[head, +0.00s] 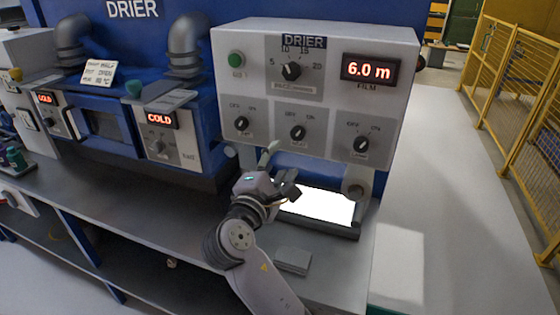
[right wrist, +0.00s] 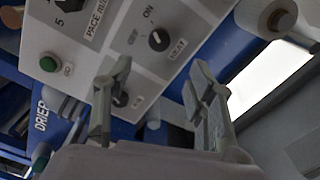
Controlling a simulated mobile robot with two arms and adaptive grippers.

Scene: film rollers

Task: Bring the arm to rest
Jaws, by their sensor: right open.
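My right gripper (head: 280,172) is open and empty in front of the drier's white control panel (head: 325,112), below its row of switches. In the right wrist view its two fingers (right wrist: 160,78) stand apart with nothing between them. The panel shows behind them, with a knob (right wrist: 158,40) above and another knob partly hidden by the left finger. I cannot tell whether the fingers touch the panel. My left gripper is not in view.
A bright lit window (head: 322,205) lies on the bench right of my gripper. A small grey block (head: 293,260) is near the front. Cold-display boxes (head: 165,140) stand left. Yellow railing (head: 520,105) is far right, with clear floor before it.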

